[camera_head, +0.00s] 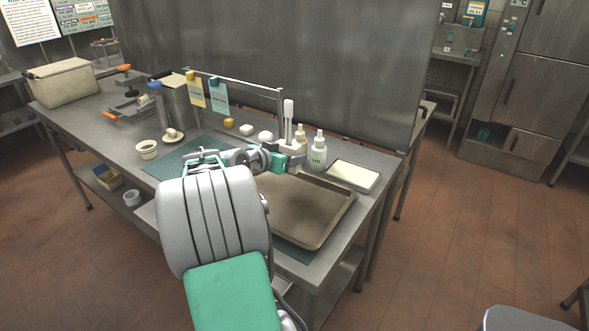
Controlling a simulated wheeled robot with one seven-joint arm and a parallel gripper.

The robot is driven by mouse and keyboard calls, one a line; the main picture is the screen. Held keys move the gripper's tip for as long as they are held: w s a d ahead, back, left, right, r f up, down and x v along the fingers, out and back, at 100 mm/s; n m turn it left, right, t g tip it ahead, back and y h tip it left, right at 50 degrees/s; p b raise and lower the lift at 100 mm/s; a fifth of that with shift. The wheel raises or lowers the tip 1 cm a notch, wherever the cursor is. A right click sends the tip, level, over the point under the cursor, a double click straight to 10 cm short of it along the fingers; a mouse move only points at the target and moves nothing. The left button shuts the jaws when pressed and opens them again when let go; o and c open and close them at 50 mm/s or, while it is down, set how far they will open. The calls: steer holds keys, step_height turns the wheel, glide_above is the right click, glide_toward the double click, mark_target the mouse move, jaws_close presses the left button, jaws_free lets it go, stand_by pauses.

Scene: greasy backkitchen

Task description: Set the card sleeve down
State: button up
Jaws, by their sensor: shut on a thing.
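My gripper (200,157) is over the teal mat (172,164) on the left part of the steel table. It is small in view and partly hidden behind my own forearm. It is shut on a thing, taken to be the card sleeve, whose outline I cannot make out. I cannot tell whether what it holds touches the mat. A yellow card (195,92) and a pale blue card (218,97) hang by clips from a rail above the table.
A brown tray (335,226) lies right of my arm. Behind it stand a labelled bottle (318,152) and a pale shallow tray (353,174). A small bowl (147,150) is at left. A beige box (62,82) sits at the far left end of the table (108,133).

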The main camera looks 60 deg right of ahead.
steer(key=d+f, duration=0.2)
steer(key=f, duration=0.1)
steer(key=s+d+f, duration=0.1)
steer(key=shift+f, duration=1.4)
steer(key=shift+w+f, duration=0.1)
steer(key=shift+f, duration=0.05)
steer(key=o, duration=1.3)
steer(key=shift+o, duration=0.2)
